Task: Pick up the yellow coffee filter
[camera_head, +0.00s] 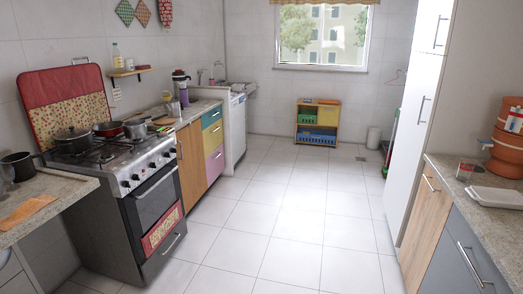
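I cannot pick out a yellow coffee filter in the head view; anything that small is hard to tell at this distance. Neither of my grippers shows in the view. The left counter (72,187) holds a dark mug (18,166) and an orange-brown flat piece (27,212). The right counter (458,196) holds a small red-and-white item (466,171), a white tray (496,197) and an orange stacked container (507,145) cut off by the right edge.
A stove (140,190) with pots stands at the left, beside a counter with colored drawers (213,138). A white cabinet (418,110) stands at the right. A small wooden shelf with bins (317,122) stands under the window. The tiled floor (285,210) between is clear.

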